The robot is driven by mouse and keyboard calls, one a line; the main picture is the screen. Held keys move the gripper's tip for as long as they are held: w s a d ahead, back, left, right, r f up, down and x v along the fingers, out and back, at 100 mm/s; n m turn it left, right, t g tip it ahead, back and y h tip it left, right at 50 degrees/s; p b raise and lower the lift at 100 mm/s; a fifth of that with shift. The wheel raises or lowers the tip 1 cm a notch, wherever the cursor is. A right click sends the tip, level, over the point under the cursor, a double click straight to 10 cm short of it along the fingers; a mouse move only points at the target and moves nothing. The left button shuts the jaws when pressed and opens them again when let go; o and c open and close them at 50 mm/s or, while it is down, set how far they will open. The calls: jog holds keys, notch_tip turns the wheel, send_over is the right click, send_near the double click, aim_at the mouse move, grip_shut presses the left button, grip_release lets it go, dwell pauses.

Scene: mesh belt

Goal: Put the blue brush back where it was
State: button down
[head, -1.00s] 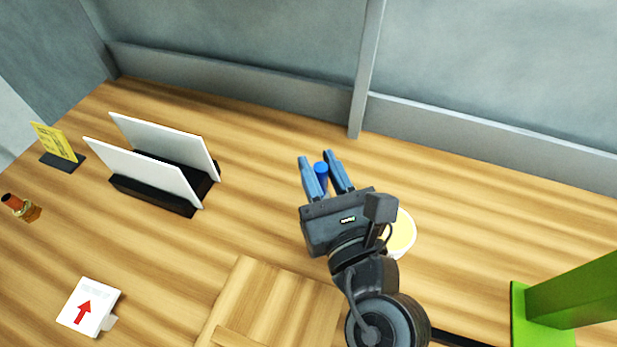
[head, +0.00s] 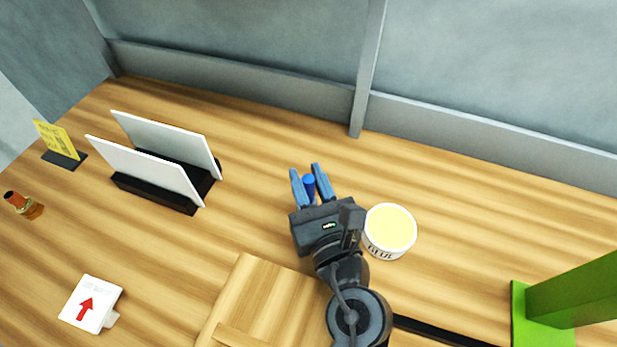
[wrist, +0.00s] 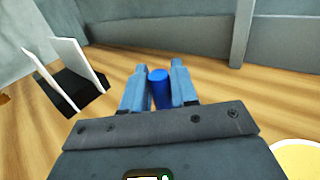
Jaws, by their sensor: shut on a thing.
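The blue brush shows as a blue cylinder end (head: 309,187) between the fingers of my gripper (head: 312,184) in the head view. In the wrist view, the blue brush (wrist: 159,90) stands up between the two blue fingertips of my gripper (wrist: 160,92). My gripper is shut on it. The lower part of the brush is hidden by the gripper, and I cannot tell whether it touches the table. A white tub with pale yellow contents and lettering on its side (head: 389,229) stands just right of my gripper; its edge also shows in the wrist view (wrist: 298,158).
A black rack with two white panels (head: 160,182) stands left. A wooden box (head: 262,300) is in front, a green stand (head: 560,300) at right. The table behind my gripper is clear.

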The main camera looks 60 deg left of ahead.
jog(key=c, duration=0.9)
grip_release()
jog(key=shift+r, duration=0.1)
jog(key=b+v, duration=0.1)
jog(key=v, duration=1)
jog(key=shift+b, duration=0.4)
jog(key=shift+s+d, duration=0.1)
jog(key=shift+d, duration=0.4)
